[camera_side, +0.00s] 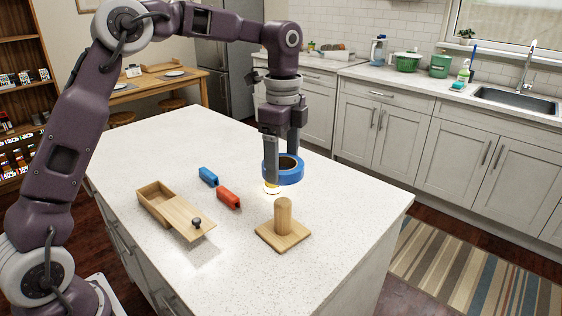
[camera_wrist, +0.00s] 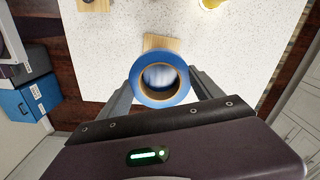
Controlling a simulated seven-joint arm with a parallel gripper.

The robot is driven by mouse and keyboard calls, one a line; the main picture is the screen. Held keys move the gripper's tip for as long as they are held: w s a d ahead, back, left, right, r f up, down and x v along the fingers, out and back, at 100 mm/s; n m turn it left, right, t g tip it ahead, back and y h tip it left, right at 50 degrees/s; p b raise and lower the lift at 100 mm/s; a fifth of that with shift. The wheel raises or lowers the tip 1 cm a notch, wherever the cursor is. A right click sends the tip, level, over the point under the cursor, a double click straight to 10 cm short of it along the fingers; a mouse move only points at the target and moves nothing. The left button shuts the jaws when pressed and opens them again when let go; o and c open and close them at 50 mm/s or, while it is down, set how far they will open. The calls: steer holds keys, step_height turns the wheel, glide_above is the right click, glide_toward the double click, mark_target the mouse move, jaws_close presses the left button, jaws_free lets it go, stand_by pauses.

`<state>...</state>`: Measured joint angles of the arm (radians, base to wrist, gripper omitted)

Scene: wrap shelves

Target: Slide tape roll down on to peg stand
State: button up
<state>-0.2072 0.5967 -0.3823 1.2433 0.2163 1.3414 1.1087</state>
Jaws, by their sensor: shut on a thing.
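The blue tape roll (camera_side: 284,171) is held in my gripper (camera_side: 283,165), above the counter and up and behind the peg stand in the side view. The roll also shows in the wrist view (camera_wrist: 159,101) between the two fingers, with its hole facing the camera. The wooden peg stand (camera_side: 283,235) stands upright on the counter, a round peg on a square base. In the wrist view only part of its base (camera_wrist: 160,43) shows beyond the roll. The roll is apart from the peg.
A wooden box with a sliding lid (camera_side: 180,212) lies left of the stand. A small yellow-white object (camera_side: 271,188) sits under the roll. The counter's right side is clear.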

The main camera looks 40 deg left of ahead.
glide_above(283, 201)
steer(key=shift+f, duration=2.8)
steer(key=shift+f, duration=5.15)
steer(key=o, duration=1.5)
steer(key=shift+r, duration=0.1)
step_height(283, 201, up, 6)
steer(key=shift+r, duration=0.45)
